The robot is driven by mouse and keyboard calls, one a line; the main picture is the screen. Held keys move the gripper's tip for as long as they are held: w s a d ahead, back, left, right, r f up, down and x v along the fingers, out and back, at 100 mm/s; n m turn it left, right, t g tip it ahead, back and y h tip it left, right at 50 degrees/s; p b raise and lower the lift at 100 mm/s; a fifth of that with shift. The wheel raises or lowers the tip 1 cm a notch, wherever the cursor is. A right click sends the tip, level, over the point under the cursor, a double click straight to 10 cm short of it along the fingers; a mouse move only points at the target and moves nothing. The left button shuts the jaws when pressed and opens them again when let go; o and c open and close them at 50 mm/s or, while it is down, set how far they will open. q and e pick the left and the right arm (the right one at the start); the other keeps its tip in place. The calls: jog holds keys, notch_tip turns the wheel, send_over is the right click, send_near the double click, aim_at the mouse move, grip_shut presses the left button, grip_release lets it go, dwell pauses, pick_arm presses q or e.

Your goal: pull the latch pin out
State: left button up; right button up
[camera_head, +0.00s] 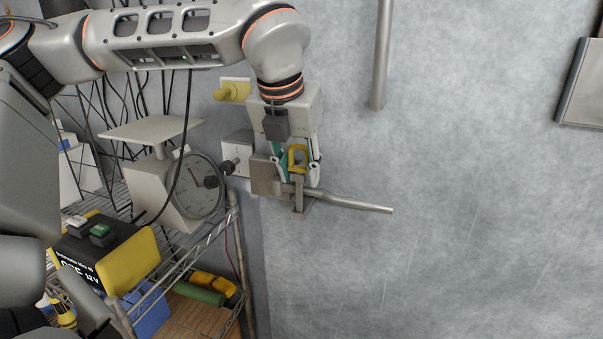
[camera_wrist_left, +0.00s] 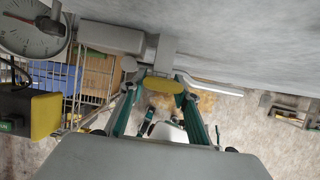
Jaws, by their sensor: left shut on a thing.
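The latch pin's yellow handle (camera_head: 298,157) is a loop between the fingers of my left gripper (camera_head: 297,176), which is shut on it. The handle is just above the metal latch bracket (camera_head: 299,206) on the grey freezer wall. A metal lever (camera_head: 355,202) runs right from the bracket. In the left wrist view, the yellow handle (camera_wrist_left: 162,85) sits between the fingertips, close to the lever (camera_wrist_left: 210,86). The pin's shaft is largely hidden, so I cannot tell how deep it sits. My right gripper is not in view.
A dial scale (camera_head: 197,187) and a black-and-yellow box (camera_head: 110,248) stand on a wire shelf left of the latch. A yellow knob (camera_head: 231,92) is on the wall above. A vertical pipe (camera_head: 381,55) is at upper right. The wall right of the lever is clear.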

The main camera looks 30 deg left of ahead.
aim_at(298, 147)
pick_arm(q)
jog(key=shift+r+p, duration=1.75)
jog(key=shift+r, duration=1.3)
dwell(5.0)
